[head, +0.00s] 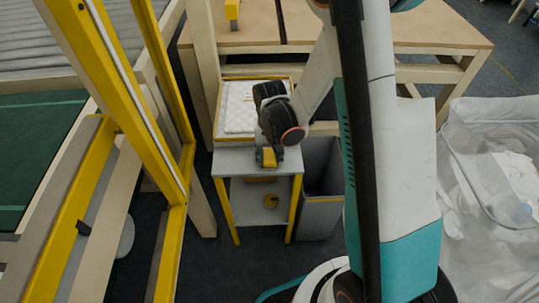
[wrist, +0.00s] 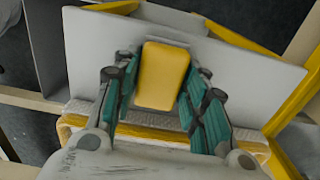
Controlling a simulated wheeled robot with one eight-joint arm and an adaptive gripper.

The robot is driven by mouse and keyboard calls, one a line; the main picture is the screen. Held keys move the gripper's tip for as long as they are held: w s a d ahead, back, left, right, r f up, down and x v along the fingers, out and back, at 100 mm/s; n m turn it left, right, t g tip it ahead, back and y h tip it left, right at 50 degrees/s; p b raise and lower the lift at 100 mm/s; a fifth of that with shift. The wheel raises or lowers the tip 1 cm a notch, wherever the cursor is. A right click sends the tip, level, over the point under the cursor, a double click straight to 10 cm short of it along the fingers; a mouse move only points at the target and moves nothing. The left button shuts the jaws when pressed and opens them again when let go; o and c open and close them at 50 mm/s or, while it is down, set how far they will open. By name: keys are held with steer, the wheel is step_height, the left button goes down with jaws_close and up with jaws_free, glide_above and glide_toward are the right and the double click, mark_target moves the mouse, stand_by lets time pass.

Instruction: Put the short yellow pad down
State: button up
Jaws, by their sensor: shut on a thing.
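The short yellow pad (wrist: 163,75) is a rounded yellow block between the teal-and-black fingers of my gripper (wrist: 162,82) in the wrist view. My gripper is shut on it. In the head view my gripper (head: 267,150) points down over the grey top (head: 237,162) of a small stand with yellow legs, and the pad (head: 269,158) shows at its fingertips near the middle of that top. The pad is at or just above the surface; I cannot tell whether it touches. The wrist view shows the grey top (wrist: 90,50) beyond the pad.
A yellow-edged tray of white quilted wadding (head: 238,110) stands just behind the stand. Yellow pieces (head: 271,200) lie on its lower shelf. A grey bin (head: 321,180) is at its right. A yellow frame (head: 100,70) rises at left. The grey top around the pad looks clear.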

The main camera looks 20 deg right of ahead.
steer(key=o, duration=1)
steer(key=shift+c, duration=0.2)
step_height(320, 180, up, 13)
steer(key=p, duration=0.5)
step_height(320, 180, up, 11)
steer(key=n+t, duration=0.1)
steer(key=t, duration=0.2)
glide_above(270, 156)
steer(key=s, duration=0.5)
steer(key=s+r+n+t, duration=0.2)
steer(key=s+r+t, duration=0.2)
steer(key=s+r, duration=0.3)
steer(key=shift+s+r+n, duration=0.3)
steer(key=shift+s+r, duration=0.1)
steer(key=shift+s, duration=0.95)
steer(key=shift+o, duration=0.4)
